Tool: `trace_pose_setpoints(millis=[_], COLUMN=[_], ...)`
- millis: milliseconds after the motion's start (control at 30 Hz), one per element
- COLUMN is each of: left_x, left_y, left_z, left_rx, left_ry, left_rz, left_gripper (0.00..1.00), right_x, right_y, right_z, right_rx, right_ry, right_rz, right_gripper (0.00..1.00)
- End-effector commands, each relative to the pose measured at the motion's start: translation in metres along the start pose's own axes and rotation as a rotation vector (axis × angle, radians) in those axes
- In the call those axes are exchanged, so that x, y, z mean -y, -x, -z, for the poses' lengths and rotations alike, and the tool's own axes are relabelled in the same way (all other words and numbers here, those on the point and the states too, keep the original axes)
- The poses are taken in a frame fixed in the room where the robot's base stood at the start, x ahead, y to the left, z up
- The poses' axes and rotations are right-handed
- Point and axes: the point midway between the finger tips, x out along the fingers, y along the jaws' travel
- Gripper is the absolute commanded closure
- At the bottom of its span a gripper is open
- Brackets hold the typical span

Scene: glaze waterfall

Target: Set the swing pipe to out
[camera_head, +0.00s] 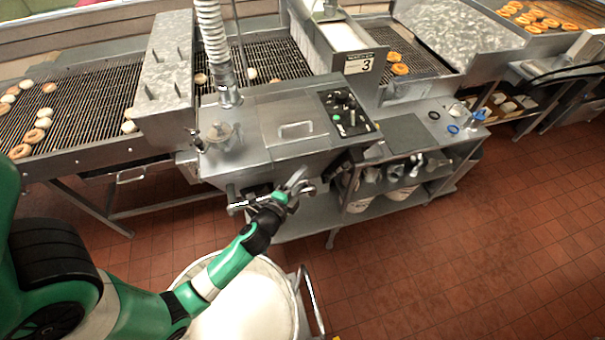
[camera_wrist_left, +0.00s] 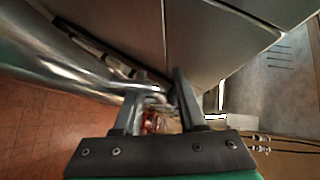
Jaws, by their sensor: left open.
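My green left arm reaches up from the lower left in the head view. Its left gripper (camera_head: 297,185) is open at the front of the steel glaze machine, below the control panel (camera_head: 347,112). In the left wrist view the two dark fingers of the left gripper (camera_wrist_left: 160,98) stand apart. A shiny metal pipe (camera_wrist_left: 75,62), which looks like the swing pipe, runs from the upper left toward the fingers. I cannot tell whether they touch it. In the head view a short metal pipe (camera_head: 238,206) shows left of the gripper, partly hidden. My right gripper is not in view.
A large round vat (camera_head: 250,305) of white glaze stands below my arm, with a metal handle (camera_head: 312,300) on its right. Doughnuts lie on the conveyor (camera_head: 85,95). The tiled floor (camera_head: 500,250) at right is clear.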

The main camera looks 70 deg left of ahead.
Motion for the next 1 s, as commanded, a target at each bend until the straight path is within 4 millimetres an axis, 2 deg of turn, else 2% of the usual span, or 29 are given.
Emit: trace_pose_setpoints(millis=[100,333,567,1000], left_x=[0.0003,-0.0002,-0.0001,0.0000], left_y=[-0.0072,-0.0078,-0.0076,-0.0074], left_z=[0.0000,0.0001,0.0001,0.0001], left_rx=[0.000,-0.001,-0.001,-0.001], left_ry=[0.000,-0.001,-0.001,-0.001], left_rz=[0.001,0.000,0.000,0.000], left_gripper=[0.60,0.60,1.00,1.00], right_x=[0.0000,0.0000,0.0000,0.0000], right_y=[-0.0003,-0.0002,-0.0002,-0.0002], right_z=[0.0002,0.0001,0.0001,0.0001], right_rx=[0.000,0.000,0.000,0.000], right_ry=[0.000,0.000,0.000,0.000], right_rz=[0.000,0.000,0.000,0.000], right_gripper=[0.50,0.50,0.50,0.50])
